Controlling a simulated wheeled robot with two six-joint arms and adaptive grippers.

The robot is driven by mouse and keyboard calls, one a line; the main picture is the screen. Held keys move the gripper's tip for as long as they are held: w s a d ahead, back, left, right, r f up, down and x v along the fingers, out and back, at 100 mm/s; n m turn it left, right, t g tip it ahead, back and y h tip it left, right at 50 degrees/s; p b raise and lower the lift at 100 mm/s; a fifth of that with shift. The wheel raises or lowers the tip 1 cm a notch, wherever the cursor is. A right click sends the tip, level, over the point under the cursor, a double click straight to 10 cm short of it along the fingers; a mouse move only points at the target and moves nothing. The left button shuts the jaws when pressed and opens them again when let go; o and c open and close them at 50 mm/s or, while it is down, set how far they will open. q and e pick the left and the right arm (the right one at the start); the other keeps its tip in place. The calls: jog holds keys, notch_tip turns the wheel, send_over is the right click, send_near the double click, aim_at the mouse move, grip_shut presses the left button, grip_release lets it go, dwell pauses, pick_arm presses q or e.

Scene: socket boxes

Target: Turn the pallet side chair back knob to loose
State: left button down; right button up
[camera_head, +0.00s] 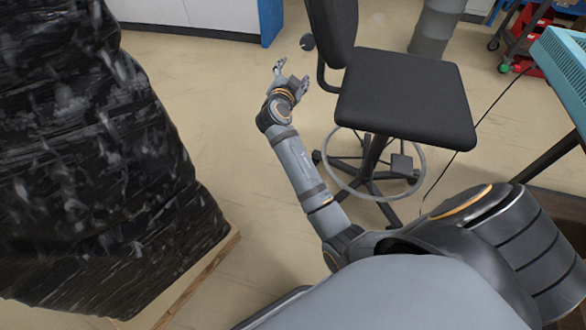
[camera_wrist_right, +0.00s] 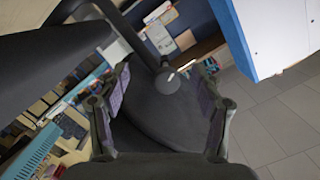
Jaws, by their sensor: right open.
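The black chair (camera_head: 405,100) stands upright beside the wrapped pallet load, its back (camera_head: 334,25) at the top of the head view. A small dark round knob (camera_head: 307,42) shows at the lower left of the back. My right gripper (camera_head: 292,74) is open and empty, just below and left of the knob. In the right wrist view, the knob (camera_wrist_right: 168,82) shows between the spread fingers of my right gripper (camera_wrist_right: 163,76), apart from both. The knob's turn setting cannot be read. My left gripper is out of view.
A pallet load in black wrap (camera_head: 90,160) fills the left on a wooden pallet (camera_head: 200,280). A white and blue cabinet (camera_head: 270,20) stands behind, a grey cylinder (camera_head: 435,28) behind the chair. A teal-topped bench (camera_head: 565,65) is at right. Floor between pallet and chair is clear.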

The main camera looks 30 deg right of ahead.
jog(key=s+a+f+n+g+y+p, duration=0.1)
jog(key=a+f+n+y+p, duration=0.15)
jog(key=f, duration=0.45)
jog(key=a+f+n+y+p, duration=0.1)
jog(key=f+n+y+p, duration=0.2)
jog(key=f, duration=0.4)
pick_arm(q)
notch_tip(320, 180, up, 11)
jog(key=p, duration=0.5)
pick_arm(e)
jog(key=s+a+f+n+g+y, duration=0.1)
jog(key=s+f+n, duration=0.1)
jog(key=s+f, duration=0.3)
jog(key=s+a+f+n+g+y, duration=0.1)
jog(key=s+a+f+n+g, duration=0.1)
jog(key=s+f, duration=0.3)
jog(key=shift+f+n, duration=0.65)
jog(key=shift+f, duration=1.55)
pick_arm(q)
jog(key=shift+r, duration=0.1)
pick_arm(e)
jog(key=shift+w, duration=0.1)
